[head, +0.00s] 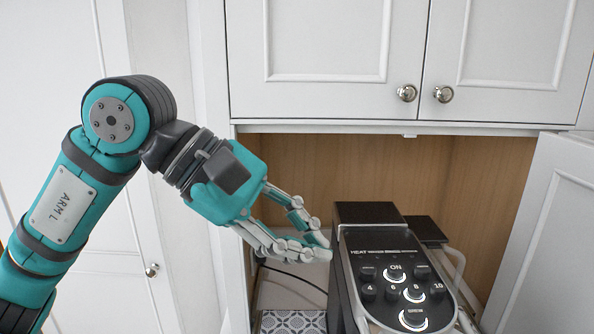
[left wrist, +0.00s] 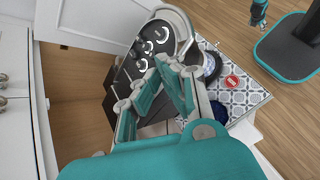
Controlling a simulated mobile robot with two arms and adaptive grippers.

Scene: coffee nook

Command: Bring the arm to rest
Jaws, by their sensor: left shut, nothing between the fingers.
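My left gripper (head: 322,247) reaches in from the left in the head view, in front of the cupboard's open niche. Its fingers are closed together with nothing between them. The fingertips are close to the left side of the black coffee machine (head: 392,247), and I cannot tell whether they touch it. In the left wrist view the fingers (left wrist: 172,72) overlap part of the machine (left wrist: 133,68). My left arm is bent at the elbow. My right gripper does not show clearly.
White cupboard doors (head: 325,45) hang above the niche, and an open door (head: 548,235) stands at the right. In the left wrist view a patterned tray (left wrist: 252,97) beside the machine carries a round red item (left wrist: 232,81) and a dark blue item. Wooden floor is beyond.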

